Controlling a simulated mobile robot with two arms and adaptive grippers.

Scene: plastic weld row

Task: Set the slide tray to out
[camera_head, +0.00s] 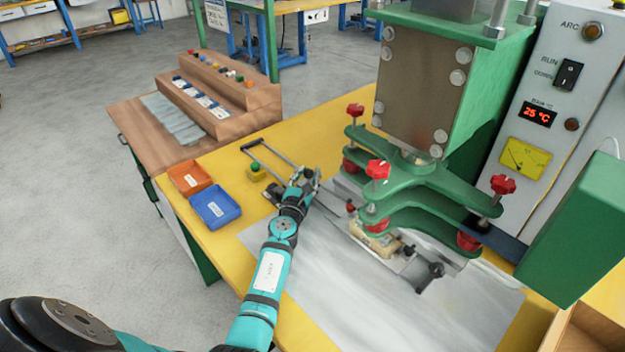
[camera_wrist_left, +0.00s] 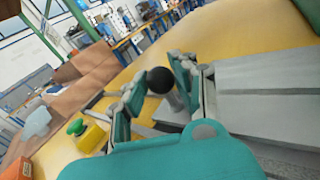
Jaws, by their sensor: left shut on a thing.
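The slide tray (camera_head: 335,204) is a grey metal plate on the yellow bench, running from my left gripper to beneath the green press. It fills the right of the left wrist view (camera_wrist_left: 270,95). Its handle has a black ball knob (camera_wrist_left: 160,80) on a short grey stem. My left gripper (camera_head: 306,181) is shut on this handle at the tray's left end. In the left wrist view its fingers (camera_wrist_left: 160,92) stand on both sides of the knob and stem. In the head view the gripper hides the handle. My right gripper is not in view.
The green press (camera_head: 460,90) with red knobs stands over the tray. A grey rail frame (camera_head: 272,150) and a yellow box with a green button (camera_head: 255,170) are left of my gripper. Orange (camera_head: 190,178) and blue (camera_head: 215,207) bins sit near the bench's left edge.

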